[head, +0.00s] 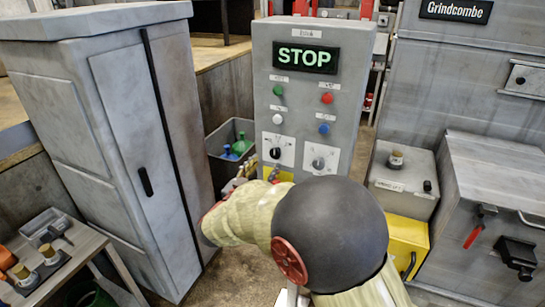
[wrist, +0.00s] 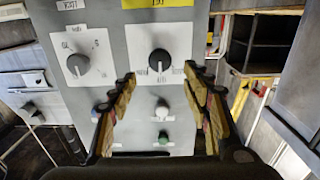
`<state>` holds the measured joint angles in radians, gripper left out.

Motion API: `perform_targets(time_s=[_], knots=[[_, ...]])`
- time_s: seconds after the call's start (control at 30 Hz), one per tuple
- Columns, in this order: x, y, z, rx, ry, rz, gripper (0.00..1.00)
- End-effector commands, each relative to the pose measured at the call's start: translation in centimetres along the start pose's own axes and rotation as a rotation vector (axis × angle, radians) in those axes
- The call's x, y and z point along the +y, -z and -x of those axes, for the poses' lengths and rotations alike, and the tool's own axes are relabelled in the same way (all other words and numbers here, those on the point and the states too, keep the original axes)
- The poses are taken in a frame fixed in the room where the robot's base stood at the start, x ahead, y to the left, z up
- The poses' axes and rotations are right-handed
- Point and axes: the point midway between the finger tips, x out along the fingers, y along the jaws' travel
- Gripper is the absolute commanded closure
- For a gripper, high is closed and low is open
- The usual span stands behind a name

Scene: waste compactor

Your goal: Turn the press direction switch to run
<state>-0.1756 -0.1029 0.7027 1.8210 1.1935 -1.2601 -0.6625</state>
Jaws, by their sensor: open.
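The grey control panel (head: 262,95) carries two rotary switches on white plates. The black left switch (head: 276,152) also shows in the wrist view (wrist: 160,62), where the picture is upside down. The grey right switch (head: 318,163) also shows in the wrist view (wrist: 78,64). Their labels are too small to read, so I cannot tell which is the press direction switch. My gripper (wrist: 160,76) is open and empty. Its fingertips lie either side of the black switch in the wrist view; contact cannot be told. In the head view my arm partly hides the gripper.
The display (head: 306,58) reads STOP in green. Green (head: 278,90), red (head: 327,98), white (head: 277,118) and blue (head: 324,128) buttons sit above the switches. A tall grey cabinet (head: 130,110) stands left, a bin of bottles (head: 215,140) between. Grey machinery (head: 450,85) stands right.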

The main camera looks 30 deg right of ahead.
Motion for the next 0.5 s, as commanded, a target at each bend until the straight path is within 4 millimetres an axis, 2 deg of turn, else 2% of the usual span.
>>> perform_targets(time_s=[0.3,0.5], knots=[[0.1,-0.1,-4.9,-0.001,-0.001,-0.001,0.51],[0.0,-0.1,-6.4,-0.001,0.001,-0.002,0.51]])
